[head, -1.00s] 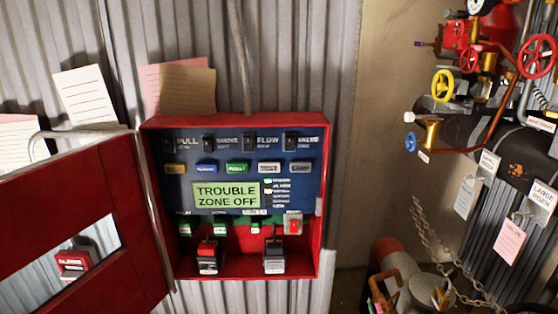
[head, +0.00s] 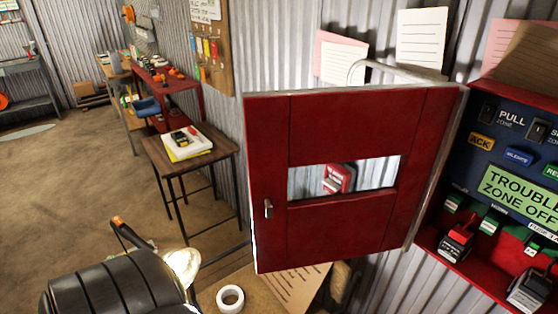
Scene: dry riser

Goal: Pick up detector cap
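I cannot make out a detector cap for certain in the head view. Small orange items (head: 176,72) sit on a red bench at the left, too small to identify. Neither of my grippers shows in the head view.
An open red panel door (head: 345,240) with a window fills the middle, hinged to the alarm panel (head: 520,130) at right. A small wooden table (head: 218,140) holds papers and a black-and-yellow device. A black ribbed object (head: 120,290) and tape roll (head: 230,298) are in front. Open floor (head: 60,180) lies left.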

